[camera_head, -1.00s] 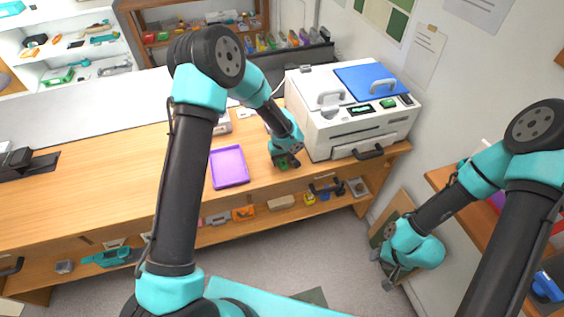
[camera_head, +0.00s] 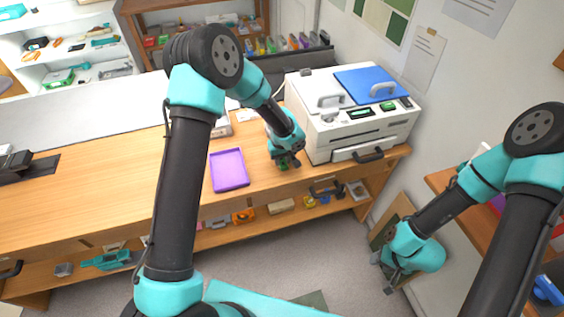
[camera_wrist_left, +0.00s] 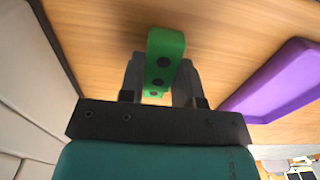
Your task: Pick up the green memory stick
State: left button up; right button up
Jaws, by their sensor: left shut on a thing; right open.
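The green memory stick (camera_wrist_left: 165,55) is a long green block with dark round spots, between the two fingers of my left gripper (camera_wrist_left: 160,85) in the left wrist view. In the head view the left gripper (camera_head: 287,163) is low over the wooden counter, between the purple tray and the white machine, with a bit of the green stick (camera_head: 283,167) showing under it. The gripper is shut on the stick. I cannot tell whether the stick touches the counter. My right gripper (camera_head: 390,278) is open and empty, low at the right, away from the counter.
The purple tray (camera_head: 229,169) lies just left of the left gripper. The white machine (camera_head: 330,137) with a blue lid stands close on its right. The wooden counter (camera_head: 110,180) is mostly clear to the left. A shelf with small objects runs below the counter.

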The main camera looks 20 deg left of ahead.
pick_arm(q)
jog(key=shift+r, duration=0.65)
jog(key=shift+s+r, duration=0.25)
jog(key=s+d+r, duration=0.1)
jog(key=s+d, duration=0.3)
jog(key=s, duration=1.1)
jog(key=shift+d+r, duration=0.15)
jog(key=shift+d, duration=0.05)
jog(key=shift+w, duration=0.1)
jog(key=w+a+m, duration=0.2)
jog(key=w, duration=0.3)
jog(key=w+a+m, duration=0.2)
jog(key=w+a, duration=0.1)
jog(key=w, duration=0.3)
jog(key=w+a+m, duration=0.1)
jog(key=w+a, duration=0.1)
jog(key=w, duration=0.3)
jog(key=shift+w+a+r+m, duration=0.25)
jog(key=shift+w+r+m, duration=0.05)
jog(key=shift+w+m, duration=0.1)
jog(key=shift+w+a+m, duration=0.25)
jog(key=shift+w+m, duration=0.05)
jog(key=shift+w, duration=0.15)
